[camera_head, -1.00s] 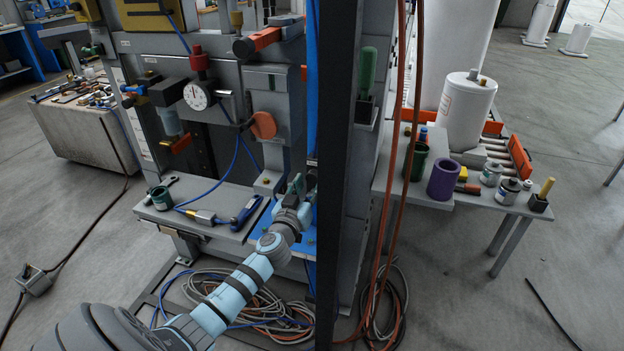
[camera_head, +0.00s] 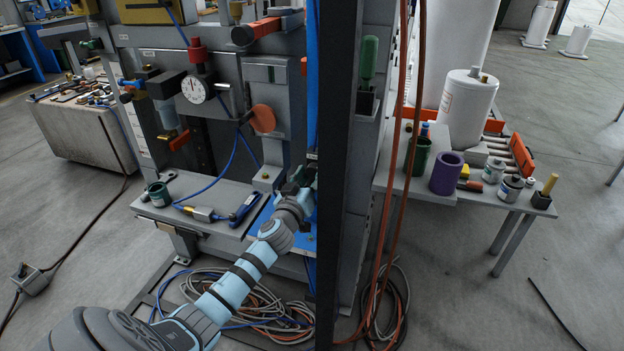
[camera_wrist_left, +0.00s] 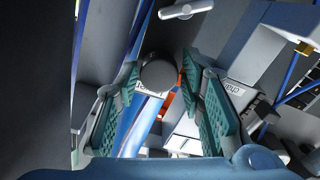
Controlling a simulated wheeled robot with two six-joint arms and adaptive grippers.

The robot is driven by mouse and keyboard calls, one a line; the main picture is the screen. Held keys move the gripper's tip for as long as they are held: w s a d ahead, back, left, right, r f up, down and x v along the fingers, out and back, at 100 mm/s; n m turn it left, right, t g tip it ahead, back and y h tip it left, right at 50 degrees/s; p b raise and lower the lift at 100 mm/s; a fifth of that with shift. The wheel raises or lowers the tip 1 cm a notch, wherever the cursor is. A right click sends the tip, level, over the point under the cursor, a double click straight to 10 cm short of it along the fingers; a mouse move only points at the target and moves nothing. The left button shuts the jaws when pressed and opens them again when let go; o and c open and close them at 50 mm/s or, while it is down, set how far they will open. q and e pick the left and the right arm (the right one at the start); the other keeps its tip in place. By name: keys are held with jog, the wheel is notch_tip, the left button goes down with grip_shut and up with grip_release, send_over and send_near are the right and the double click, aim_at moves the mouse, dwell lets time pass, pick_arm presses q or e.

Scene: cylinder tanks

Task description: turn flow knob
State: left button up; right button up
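A dark round knob (camera_wrist_left: 158,74) shows in the left wrist view, between the fingertips of my left gripper (camera_wrist_left: 161,72). A white label with dark lettering is at its lower edge. The green-padded fingers are spread, one on each side of the knob; I cannot tell whether they touch it. In the head view my left gripper (camera_head: 300,182) is at the panel's lower right, beside the dark upright post, and it hides the knob there. My right gripper is in neither view.
A dark post (camera_head: 337,170) stands just right of my left gripper. The grey shelf (camera_head: 232,228) to its left holds a green cup (camera_head: 160,195) and a blue-handled tool (camera_head: 244,208). A gauge (camera_head: 195,89) and an orange disc (camera_head: 263,119) are above. Coiled hoses (camera_head: 265,318) lie below.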

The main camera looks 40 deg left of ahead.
pick_arm(q)
jog(key=shift+r, duration=0.1)
jog(key=shift+v, duration=2.55)
